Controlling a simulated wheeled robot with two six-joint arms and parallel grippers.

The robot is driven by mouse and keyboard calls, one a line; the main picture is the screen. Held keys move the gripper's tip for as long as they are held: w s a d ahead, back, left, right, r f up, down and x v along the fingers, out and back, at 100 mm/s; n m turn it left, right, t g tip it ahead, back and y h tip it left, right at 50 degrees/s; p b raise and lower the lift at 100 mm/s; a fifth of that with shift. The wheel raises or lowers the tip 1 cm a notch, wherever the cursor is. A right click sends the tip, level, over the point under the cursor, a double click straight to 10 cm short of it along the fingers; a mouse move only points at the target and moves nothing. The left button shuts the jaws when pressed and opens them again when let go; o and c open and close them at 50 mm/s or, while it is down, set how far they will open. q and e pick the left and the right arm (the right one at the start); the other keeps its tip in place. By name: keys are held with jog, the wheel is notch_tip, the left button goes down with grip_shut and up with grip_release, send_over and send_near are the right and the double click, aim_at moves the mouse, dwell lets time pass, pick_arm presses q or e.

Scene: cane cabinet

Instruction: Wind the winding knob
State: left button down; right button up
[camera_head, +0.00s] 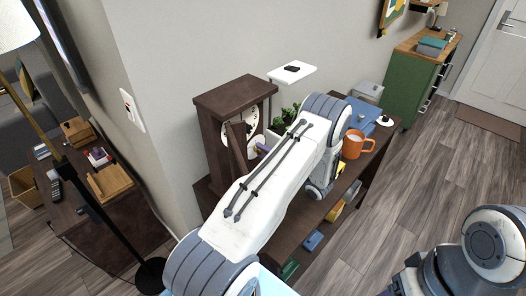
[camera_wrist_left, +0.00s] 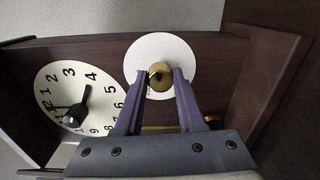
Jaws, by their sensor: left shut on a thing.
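The clock (camera_head: 218,107) is a dark brown wooden case standing on the cabinet, its front partly hidden by my left arm. In the left wrist view, its white dial (camera_wrist_left: 60,95) with black numerals is at left. A purple finger of the left gripper (camera_head: 262,147) also shows in the head view. My right gripper is not in view.
An orange mug (camera_head: 354,145), a blue box (camera_head: 363,115) and a plant (camera_head: 284,121) stand on the cabinet (camera_head: 378,160) near my left arm. The wall is close behind. Open floor lies to the right.

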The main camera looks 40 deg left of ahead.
pick_arm(q)
jog(key=shift+w+m+p, duration=0.1)
jog(key=shift+m+p, duration=0.35)
jog(key=shift+m, duration=3.05)
jog(key=c, duration=0.5)
grip_release()
jog(key=d+b, duration=0.3)
jog(key=d, duration=0.7)
jog(key=shift+s+d, duration=0.25)
jog(key=shift+s, duration=0.15)
jog(key=shift+r, duration=0.1)
